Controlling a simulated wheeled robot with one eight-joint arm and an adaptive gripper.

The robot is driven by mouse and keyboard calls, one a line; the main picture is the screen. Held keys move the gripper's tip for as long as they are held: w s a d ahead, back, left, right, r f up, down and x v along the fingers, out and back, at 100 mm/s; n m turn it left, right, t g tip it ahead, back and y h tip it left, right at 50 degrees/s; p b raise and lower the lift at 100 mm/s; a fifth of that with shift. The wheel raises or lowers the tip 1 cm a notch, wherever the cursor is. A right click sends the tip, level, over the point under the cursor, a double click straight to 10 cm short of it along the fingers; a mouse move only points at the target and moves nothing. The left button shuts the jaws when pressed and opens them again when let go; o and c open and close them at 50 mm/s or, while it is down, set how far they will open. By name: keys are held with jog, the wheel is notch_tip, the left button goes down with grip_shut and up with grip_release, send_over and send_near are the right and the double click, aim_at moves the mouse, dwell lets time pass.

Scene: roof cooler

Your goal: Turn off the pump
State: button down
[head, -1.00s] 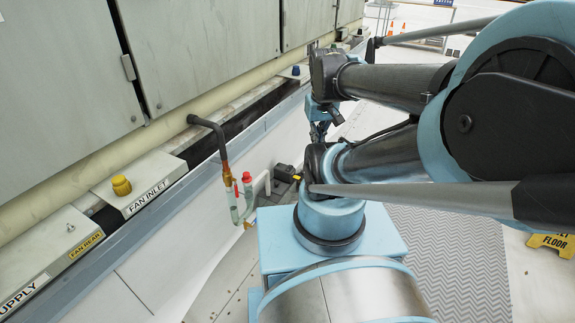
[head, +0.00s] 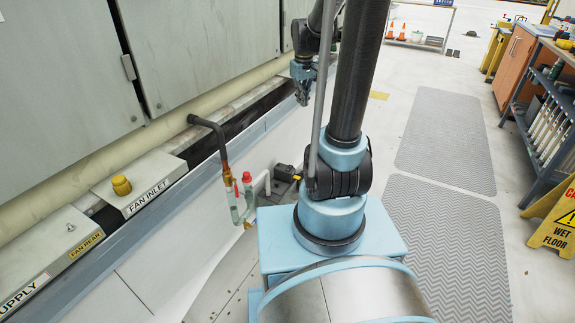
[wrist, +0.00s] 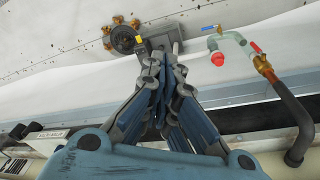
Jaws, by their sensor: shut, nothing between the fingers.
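A dark grey unit with a small yellow part, which looks like the pump (head: 285,172), sits low beside the pipework in the head view. In the wrist view a dark round body with brass fittings (wrist: 124,40) and a grey bracket-like part with a yellow tab (wrist: 140,40) show beyond the fingertips. I cannot make out a switch. My gripper (head: 302,98) hangs above the blue-grey rail, beyond the pump and apart from it. In the wrist view my gripper (wrist: 160,55) is shut and empty, its fingers hiding part of the grey unit.
A bent dark pipe (head: 213,135) joins grey-green pipework with a red cap (head: 247,177) left of the pump. Fan covers with a yellow knob (head: 121,185) line the left. A wet floor sign (head: 556,222) and workbench stand right. Grey mats (head: 447,260) cover open floor.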

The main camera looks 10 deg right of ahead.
jog(key=w+f+n, duration=0.2)
jog(key=w+f, duration=0.4)
jog(key=w, duration=0.5)
jog(key=n, duration=0.4)
send_over(288, 167)
notch_tip(288, 167, down, 33)
jog(key=shift+s+a+f+g, duration=0.2)
jog(key=shift+s+a+g, duration=0.1)
jog(key=shift+a, duration=0.2)
jog(key=shift+f, duration=0.1)
jog(key=f, duration=0.4)
jog(key=w+f, duration=0.1)
jog(key=f, duration=0.4)
jog(key=d+f, duration=0.1)
jog(key=f, duration=0.3)
jog(key=shift+w+f, duration=0.2)
jog(key=shift+f, duration=0.15)
